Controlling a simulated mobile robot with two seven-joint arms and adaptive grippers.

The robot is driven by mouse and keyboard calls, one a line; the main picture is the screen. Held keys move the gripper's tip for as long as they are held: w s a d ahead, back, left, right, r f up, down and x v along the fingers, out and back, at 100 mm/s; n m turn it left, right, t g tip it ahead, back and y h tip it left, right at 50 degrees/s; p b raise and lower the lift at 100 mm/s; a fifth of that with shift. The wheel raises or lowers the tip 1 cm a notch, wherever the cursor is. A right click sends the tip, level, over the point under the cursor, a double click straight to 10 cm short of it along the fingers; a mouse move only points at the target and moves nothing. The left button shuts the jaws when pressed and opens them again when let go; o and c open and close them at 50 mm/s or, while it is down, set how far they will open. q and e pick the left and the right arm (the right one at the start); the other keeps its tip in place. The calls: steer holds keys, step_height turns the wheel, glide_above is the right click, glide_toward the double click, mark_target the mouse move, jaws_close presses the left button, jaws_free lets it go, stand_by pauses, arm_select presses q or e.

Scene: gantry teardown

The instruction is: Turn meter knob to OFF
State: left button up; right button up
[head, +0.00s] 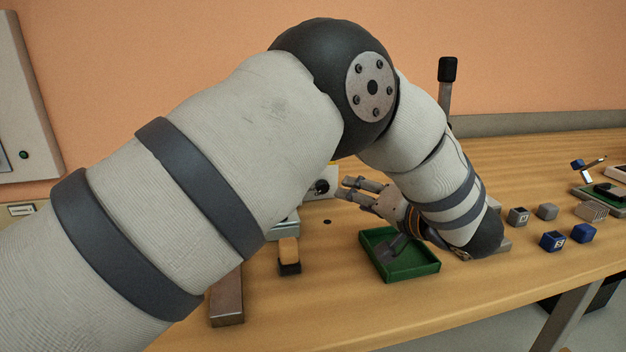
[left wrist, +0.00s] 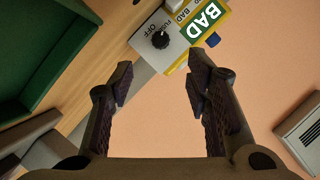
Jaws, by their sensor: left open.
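The meter (left wrist: 149,23) is a grey and yellow box on the wooden bench, with a round black knob (left wrist: 160,40) on its face. An OFF label is printed beside the knob; I cannot tell exactly where the knob points. In the head view the knob (head: 320,187) shows just left of my left gripper (head: 346,188), and my arm hides much of the meter. In the left wrist view my left gripper (left wrist: 160,82) is open and empty, its fingertips apart from the knob. My right gripper is not in view.
A green tray (head: 428,269) holding a grey tool lies in front of the gripper. A wood-and-black block (head: 289,256) stands nearer my arm. Several small blue and grey blocks (head: 553,241) sit at the right. A white wall box (head: 22,110) is at the left.

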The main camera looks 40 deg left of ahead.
mark_target(325, 188)
arm_select(q)
steer(key=x, duration=1.1)
steer(key=shift+w+a, duration=0.15)
steer(key=shift+a, duration=0.1)
jaws_close()
